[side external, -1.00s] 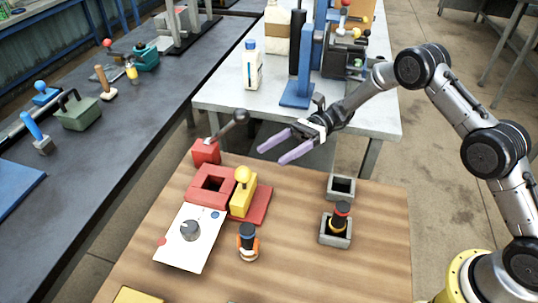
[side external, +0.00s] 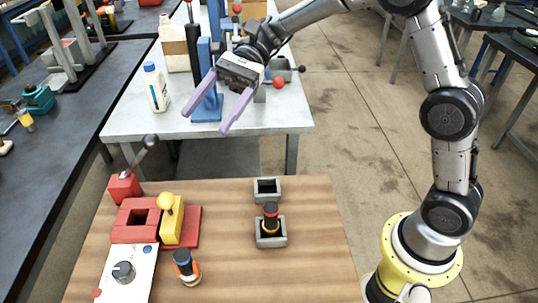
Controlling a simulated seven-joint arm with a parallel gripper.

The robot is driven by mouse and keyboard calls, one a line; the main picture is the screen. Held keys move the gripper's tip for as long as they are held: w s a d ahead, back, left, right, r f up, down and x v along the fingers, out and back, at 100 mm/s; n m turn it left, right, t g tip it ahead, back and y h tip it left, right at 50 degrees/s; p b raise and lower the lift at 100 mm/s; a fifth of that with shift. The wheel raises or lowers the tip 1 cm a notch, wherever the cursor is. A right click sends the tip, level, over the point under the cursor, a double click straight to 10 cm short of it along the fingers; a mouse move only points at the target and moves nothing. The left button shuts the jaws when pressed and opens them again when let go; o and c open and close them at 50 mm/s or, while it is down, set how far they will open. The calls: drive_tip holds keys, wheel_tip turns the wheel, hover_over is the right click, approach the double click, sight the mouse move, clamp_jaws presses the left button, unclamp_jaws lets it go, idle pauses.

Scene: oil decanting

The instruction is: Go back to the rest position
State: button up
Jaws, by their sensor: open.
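My gripper (side external: 209,101) has two long purple fingers spread wide apart, with nothing between them. It hangs in the air above the wooden table, and in the picture it overlaps the white table behind. The fingers point down and toward the camera. My arm reaches up from its yellow base at the right and bends over to the gripper. No object touches the fingers.
The wooden table (side external: 215,270) holds a red block with lever (side external: 125,188), a yellow-knobbed piece (side external: 172,222), a white dial panel (side external: 128,272), an orange-and-black bottle (side external: 186,267) and two grey square holders, the front one (side external: 271,241) with a dark bottle in it. A white bottle (side external: 156,88) stands behind.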

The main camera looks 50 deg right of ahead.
drive_tip(key=s+d+r+n+t+h, duration=0.1)
drive_tip(key=s+d+n+t+h, duration=0.15)
drive_tip(key=s, duration=0.55)
drive_tip(key=s+d+r+n+t+h, duration=0.1)
drive_tip(key=s+d+n+t+h, duration=0.2)
drive_tip(key=s, duration=0.6)
drive_tip(key=s+d+f+n+t+h, duration=0.2)
drive_tip(key=d+f+n+h, duration=0.1)
drive_tip(key=d, duration=0.4)
drive_tip(key=s+d+f+n+t+h, duration=0.1)
drive_tip(key=s+d+f+n+h, duration=0.2)
drive_tip(key=d, duration=0.4)
drive_tip(key=f+n+h, duration=0.1)
drive_tip(key=h, duration=0.1)
drive_tip(key=shift+s+d+t+h, duration=0.2)
drive_tip(key=shift+s+t+h, duration=0.1)
drive_tip(key=shift+t+h, duration=0.05)
